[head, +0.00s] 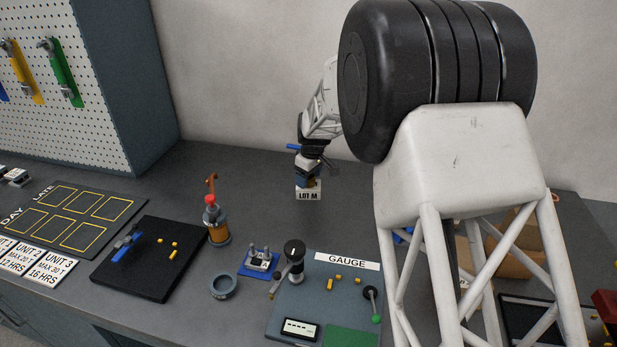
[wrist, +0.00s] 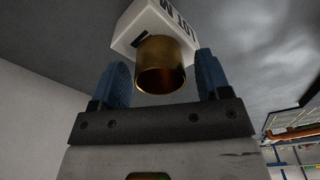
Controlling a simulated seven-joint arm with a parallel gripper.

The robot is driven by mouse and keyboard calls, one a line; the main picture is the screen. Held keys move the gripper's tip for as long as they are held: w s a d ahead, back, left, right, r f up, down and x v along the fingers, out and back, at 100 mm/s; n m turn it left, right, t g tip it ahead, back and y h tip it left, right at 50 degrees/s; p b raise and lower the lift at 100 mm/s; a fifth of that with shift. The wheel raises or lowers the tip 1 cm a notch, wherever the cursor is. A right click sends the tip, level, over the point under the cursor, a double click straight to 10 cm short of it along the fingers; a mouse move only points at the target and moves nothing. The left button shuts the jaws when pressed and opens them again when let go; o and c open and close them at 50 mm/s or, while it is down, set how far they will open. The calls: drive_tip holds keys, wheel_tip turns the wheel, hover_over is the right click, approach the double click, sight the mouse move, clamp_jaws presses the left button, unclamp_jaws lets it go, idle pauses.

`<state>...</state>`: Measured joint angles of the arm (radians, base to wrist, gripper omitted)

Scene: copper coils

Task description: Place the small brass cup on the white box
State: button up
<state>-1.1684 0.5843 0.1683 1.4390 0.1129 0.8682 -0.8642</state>
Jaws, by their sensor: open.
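The small brass cup (wrist: 161,62) is in the wrist view, between the two blue fingers of my gripper (wrist: 163,76). Its rim faces the camera, and gaps show between it and both fingers. The white box (wrist: 130,28), marked LOT M, is directly behind the cup, and the cup overlaps its top face in the picture. I cannot tell for sure whether the cup touches it. In the head view the white box (head: 308,195) stands at the back of the bench, with my gripper (head: 309,181) open right over it. The cup cannot be made out there.
A copper-coloured upright item with a red part (head: 212,215) stands left of the box. A GAUGE board (head: 300,318) lies in front, with a grey ring (head: 222,286) beside it. A black mat (head: 130,278) is at left. Bare bench surrounds the box.

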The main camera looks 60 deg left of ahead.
sight(313, 185)
wheel_tip(313, 185, up, 12)
drive_tip(key=d, duration=0.1)
drive_tip(key=shift+w+d, duration=0.15)
drive_tip(key=shift+w, duration=0.15)
idle(0.8)
idle(0.4)
